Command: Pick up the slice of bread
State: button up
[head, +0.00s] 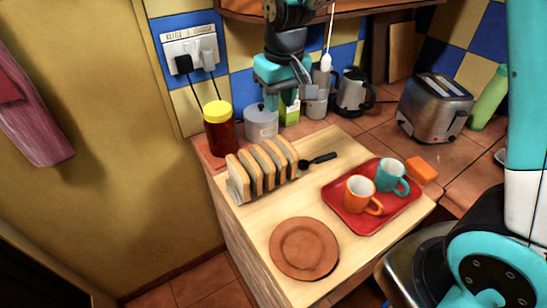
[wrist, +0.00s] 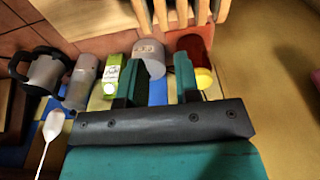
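Several slices of bread (head: 264,164) stand upright in a row in a rack (head: 238,192) on the wooden board, at its back left in the head view. In the wrist view the slices (wrist: 179,12) show at the top edge, cut off by the frame. My gripper (head: 288,96) is above and behind the bread, near the tiled wall. In the wrist view my gripper (wrist: 159,80) has its two fingers apart with nothing held between them. The bread lies beyond the fingertips, apart from them.
A yellow-lidded jar (head: 219,130), grey canister (head: 261,122), green carton (head: 289,108) and kettle (head: 354,92) stand along the wall. A red tray (head: 345,219) with two mugs, a brown plate (head: 304,249) and a dark-handled utensil (head: 318,160) lie near the bread.

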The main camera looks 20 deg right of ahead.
jog(key=p, duration=0.1)
send_over(274, 147)
jog(key=f, duration=0.8)
jog(key=shift+s+d+f, duration=0.15)
jog(key=shift+s+f, duration=0.2)
jog(key=shift+f, duration=0.05)
jog(key=shift+w+f+p, duration=0.2)
jog(key=shift+f+p, duration=0.4)
jog(key=shift+f, duration=0.75)
jog(key=shift+w+f+p, duration=0.15)
jog(key=shift+f+p, duration=0.4)
jog(key=shift+f, duration=0.75)
grip_shut()
